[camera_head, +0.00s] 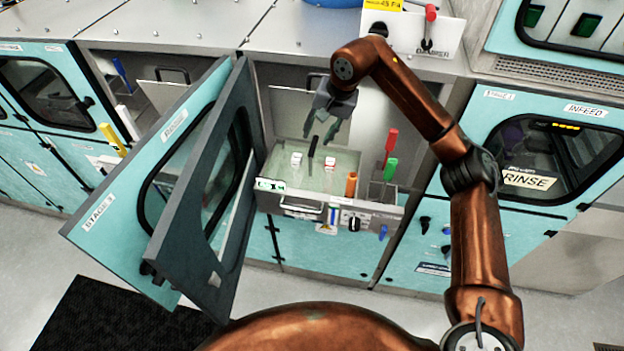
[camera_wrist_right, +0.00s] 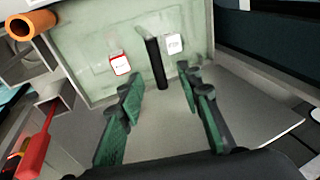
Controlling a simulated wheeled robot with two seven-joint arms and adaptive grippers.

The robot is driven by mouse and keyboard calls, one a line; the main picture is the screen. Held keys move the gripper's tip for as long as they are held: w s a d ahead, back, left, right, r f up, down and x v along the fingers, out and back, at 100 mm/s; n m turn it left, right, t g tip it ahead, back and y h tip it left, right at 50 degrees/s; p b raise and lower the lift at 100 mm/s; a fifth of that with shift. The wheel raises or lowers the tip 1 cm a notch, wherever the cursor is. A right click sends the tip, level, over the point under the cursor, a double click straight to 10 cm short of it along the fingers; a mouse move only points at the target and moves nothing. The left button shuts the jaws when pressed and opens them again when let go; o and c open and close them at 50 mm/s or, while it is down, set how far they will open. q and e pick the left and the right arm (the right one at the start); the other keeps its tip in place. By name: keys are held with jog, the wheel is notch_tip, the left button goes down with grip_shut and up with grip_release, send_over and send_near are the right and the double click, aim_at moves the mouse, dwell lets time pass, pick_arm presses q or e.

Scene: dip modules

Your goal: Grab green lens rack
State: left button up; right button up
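A tank (camera_head: 345,158) with pale green contents is open below my right gripper (camera_head: 319,137). A black upright handle (camera_head: 313,148) stands in it, with a white label and a red-edged white label on either side. No full rack body shows clearly. A green handle (camera_head: 390,168) stands in a holder right of the tank; whether it belongs to the green lens rack I cannot tell. My right gripper is open, with green-padded fingers apart. In the right wrist view the black handle (camera_wrist_right: 155,62) shows beyond and between the fingertips (camera_wrist_right: 160,79). My left gripper is not in view.
An open teal door (camera_head: 130,205) and dark inner door (camera_head: 190,220) stand left of the tank. A red handle (camera_head: 391,142) and an orange one (camera_head: 351,185) stand at right. A rinse cabinet (camera_head: 525,180) is farther right.

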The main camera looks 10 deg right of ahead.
aim_at(314, 144)
jog(key=shift+s+a+f+p, duration=0.1)
jog(key=shift+f+p, duration=0.2)
jog(key=shift+f, duration=0.35)
jog(key=p+x, duration=0.2)
jog(key=x, duration=0.2)
jog(key=shift+w+f, duration=0.2)
jog(key=shift+f, duration=0.3)
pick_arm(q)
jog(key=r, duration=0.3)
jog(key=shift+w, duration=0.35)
pick_arm(e)
jog(key=shift+f, duration=0.15)
jog(key=shift+w, duration=0.1)
jog(key=shift+c, duration=0.7)
grip_shut()
